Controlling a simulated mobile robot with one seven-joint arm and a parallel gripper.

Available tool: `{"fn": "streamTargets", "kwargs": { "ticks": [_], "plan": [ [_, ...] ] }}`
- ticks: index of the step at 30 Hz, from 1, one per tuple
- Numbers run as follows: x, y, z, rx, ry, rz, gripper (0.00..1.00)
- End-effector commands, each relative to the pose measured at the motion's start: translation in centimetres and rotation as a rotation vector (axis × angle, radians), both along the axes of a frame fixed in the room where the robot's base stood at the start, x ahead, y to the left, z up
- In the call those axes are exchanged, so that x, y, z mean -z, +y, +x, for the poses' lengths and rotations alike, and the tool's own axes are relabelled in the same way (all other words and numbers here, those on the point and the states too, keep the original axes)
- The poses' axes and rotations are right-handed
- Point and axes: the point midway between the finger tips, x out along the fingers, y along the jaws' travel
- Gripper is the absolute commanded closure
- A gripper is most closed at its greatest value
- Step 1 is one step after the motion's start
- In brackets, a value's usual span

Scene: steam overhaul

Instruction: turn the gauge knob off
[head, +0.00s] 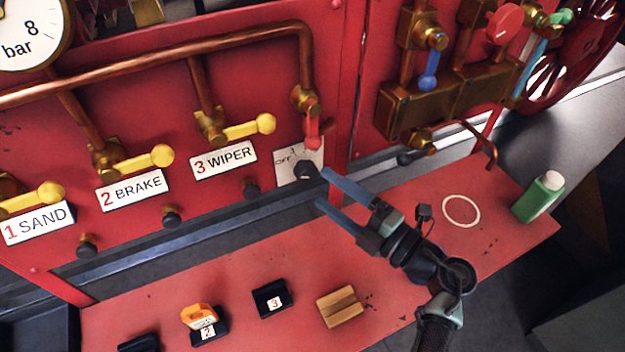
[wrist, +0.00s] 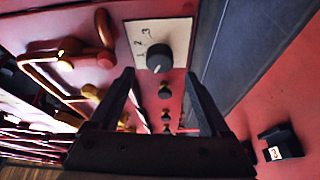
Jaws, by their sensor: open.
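The gauge knob (head: 306,171) is a small black knob on a white plate (head: 287,160) on the red panel; "OFF" is readable there in the head view. In the wrist view the black knob (wrist: 159,57) sits on its plate (wrist: 178,32) marked with numbers including 2 and 3. A pale line shows on the knob's face, but its setting cannot be told surely. My gripper (head: 323,188) is open and empty, its blue fingers pointing at the knob. In the wrist view the knob lies ahead of the gap between my fingertips (wrist: 159,74), apparently not gripped.
Yellow-handled valves labelled SAND, BRAKE and WIPER (head: 224,160) line the panel at left. The red shelf (head: 385,205) below holds black numbered holders (head: 271,298), a wooden block (head: 340,306) and a green bottle (head: 538,197).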

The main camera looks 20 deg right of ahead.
Motion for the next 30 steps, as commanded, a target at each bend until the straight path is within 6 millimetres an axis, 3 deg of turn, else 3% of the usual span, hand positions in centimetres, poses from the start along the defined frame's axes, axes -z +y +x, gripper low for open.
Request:
{"fn": "streamTargets", "kwargs": {
  "ticks": [6,12,30],
  "plan": [
    [0.3,-1.9,-4.1,0.002,0.000,0.000,0.19],
    [0.2,-2.7,-6.0,-0.001,-0.001,-0.001,0.19],
    [0.2,-2.9,-6.3,-0.001,0.001,0.000,0.19]
  ]
}}
